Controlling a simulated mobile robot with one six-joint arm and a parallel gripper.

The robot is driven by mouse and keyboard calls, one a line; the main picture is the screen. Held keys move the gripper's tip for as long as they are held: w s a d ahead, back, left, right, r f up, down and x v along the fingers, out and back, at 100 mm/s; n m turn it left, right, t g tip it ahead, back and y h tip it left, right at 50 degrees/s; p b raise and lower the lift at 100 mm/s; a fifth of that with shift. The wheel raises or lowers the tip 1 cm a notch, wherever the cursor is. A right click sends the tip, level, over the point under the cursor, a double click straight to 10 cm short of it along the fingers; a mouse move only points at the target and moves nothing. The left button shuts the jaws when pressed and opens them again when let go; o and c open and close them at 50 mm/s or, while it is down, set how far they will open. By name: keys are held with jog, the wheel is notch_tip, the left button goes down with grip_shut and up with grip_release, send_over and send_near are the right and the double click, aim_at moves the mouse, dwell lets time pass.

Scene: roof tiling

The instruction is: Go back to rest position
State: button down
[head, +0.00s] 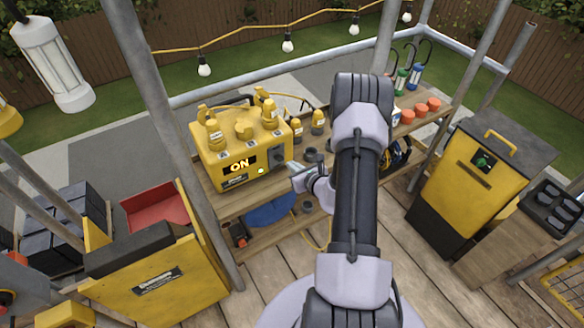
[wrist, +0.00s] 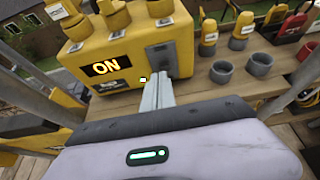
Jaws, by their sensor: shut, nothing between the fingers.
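My gripper (wrist: 158,92) is shut and empty, its fingers together in the wrist view, pointing at the front of a yellow charging box. In the head view my gripper (head: 295,168) is just right of that yellow box (head: 215,175), close to its lower right corner. The box has a lit display reading ON and a small green light, and it also shows in the wrist view (wrist: 125,75). I cannot tell whether the fingertips touch it. My arm reaches forward over the wooden deck.
The box stands on a wooden shelf bench (head: 275,178) with grey cups (wrist: 259,64) and orange cups (head: 420,109) to its right. Metal posts (head: 160,110) rise beside it. A yellow cabinet (head: 480,165) stands right, a yellow case (head: 155,280) front left. Deck boards (head: 400,250) near the cabinet are clear.

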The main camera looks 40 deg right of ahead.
jog(key=w+a+r+n+g+y+b, duration=0.1)
jog(key=a+r+n+y+b, duration=0.1)
jog(key=a+r+n+y, duration=0.5)
jog(key=w+a+r+n+g+b, duration=0.1)
jog(key=a+r+n+b, duration=0.25)
jog(key=a, duration=0.75)
jog(key=w+a+r+n+y+b, duration=0.1)
jog(key=w+a+r+n+y, duration=0.1)
jog(key=a+r+n+y, duration=0.5)
jog(key=s+a+n+g+h+b, duration=0.6)
jog(key=s+a+n, duration=0.5)
jog(key=s+a, duration=0.6)
jog(key=s+d+n+t+h+b, duration=0.1)
jog(key=s+d+n+h+b, duration=0.2)
jog(key=s+d+n, duration=0.2)
jog(key=s+d, duration=0.1)
jog(key=s, duration=0.2)
jog(key=shift+s+f, duration=0.15)
